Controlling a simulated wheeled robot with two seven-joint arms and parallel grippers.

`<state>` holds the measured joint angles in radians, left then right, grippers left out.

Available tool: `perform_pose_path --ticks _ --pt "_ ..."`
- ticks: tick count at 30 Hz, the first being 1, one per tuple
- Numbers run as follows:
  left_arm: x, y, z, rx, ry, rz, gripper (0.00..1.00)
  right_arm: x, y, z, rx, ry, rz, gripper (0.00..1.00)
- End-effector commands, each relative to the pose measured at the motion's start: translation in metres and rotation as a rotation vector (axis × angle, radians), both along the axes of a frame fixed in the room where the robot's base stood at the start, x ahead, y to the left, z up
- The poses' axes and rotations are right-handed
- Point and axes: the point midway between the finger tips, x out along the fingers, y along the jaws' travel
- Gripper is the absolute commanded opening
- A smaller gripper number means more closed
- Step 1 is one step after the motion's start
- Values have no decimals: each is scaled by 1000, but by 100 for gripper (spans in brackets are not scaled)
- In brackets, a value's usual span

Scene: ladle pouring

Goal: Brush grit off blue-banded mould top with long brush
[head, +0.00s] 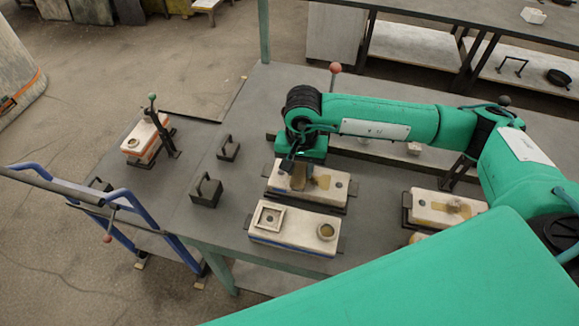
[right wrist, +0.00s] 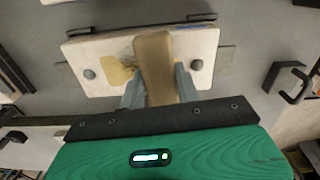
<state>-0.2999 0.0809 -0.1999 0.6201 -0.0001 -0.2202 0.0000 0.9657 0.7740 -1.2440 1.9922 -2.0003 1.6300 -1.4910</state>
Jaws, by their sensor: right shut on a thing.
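My right gripper (head: 297,166) is shut on the long brush (head: 298,178), whose tan wooden body also shows between the fingers in the right wrist view (right wrist: 155,65). The brush is over a pale mould top (head: 333,193), also seen in the right wrist view (right wrist: 196,45). A tan grit patch (right wrist: 118,72) lies beside the brush on that top. Whether the bristles touch is hidden. This mould's side band looks bluish but is small. A nearer mould (head: 290,228) shows a clear blue band, a square recess and a round cup. My left gripper is not in view.
Another pale mould (head: 443,208) with a brownish lump on top stands to the right. Two dark handled weights (head: 206,191) stand left of the moulds. The bench between them is bare.

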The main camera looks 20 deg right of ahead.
Motion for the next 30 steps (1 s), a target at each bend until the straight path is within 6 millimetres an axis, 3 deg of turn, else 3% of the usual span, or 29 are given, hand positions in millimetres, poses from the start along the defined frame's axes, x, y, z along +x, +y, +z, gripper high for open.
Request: perform_pose_path --ticks 1,6,24,30 --pt "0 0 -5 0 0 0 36 -3 -12 -4 -9 3 -12 14" --pt "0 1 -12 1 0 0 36 -11 -24 -4 -9 2 -12 14" --pt "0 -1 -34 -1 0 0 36 -33 -55 -5 -7 2 -9 14" --pt "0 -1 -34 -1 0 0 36 -35 -57 -4 -8 4 -9 14"
